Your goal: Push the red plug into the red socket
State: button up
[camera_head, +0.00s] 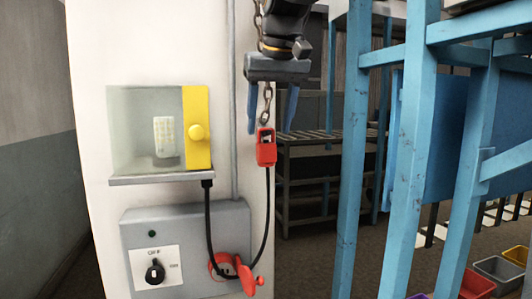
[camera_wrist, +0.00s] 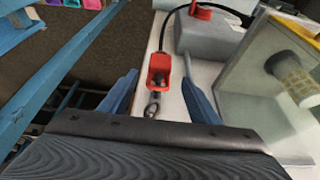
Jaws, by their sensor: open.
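The red plug (camera_head: 266,152) hangs upright on a chain, with a black cable running down from its lower end. My gripper (camera_head: 270,131) points down from above, its two blue fingers open on either side of the chain, with the fingertips near the plug's top. In the wrist view the plug (camera_wrist: 159,72) lies between the open fingers (camera_wrist: 158,77), apart from both. The red socket (camera_head: 222,262) is low on the front of the grey box, with a red flap (camera_head: 250,281) hanging at its right. The cable crosses in front of the socket and partly hides it.
The grey box (camera_head: 185,222) carries a black rotary switch (camera_head: 155,271). A blue steel frame (camera_head: 355,150) stands at right, with coloured bins (camera_head: 475,283) on the floor.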

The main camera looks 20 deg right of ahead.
aim_at(266, 143)
jog(key=shift+p+x, duration=0.35)
jog(key=shift+x, duration=1)
jog(key=shift+f, duration=0.1)
jog(key=shift+w+p+x, duration=0.15)
jog(key=shift+p+x, duration=0.55)
jog(key=shift+x, duration=0.55)
jog(key=shift+w+p+x, duration=0.15)
jog(key=shift+p+x, duration=0.55)
jog(key=shift+x, duration=0.55)
jog(key=c, duration=1.1)
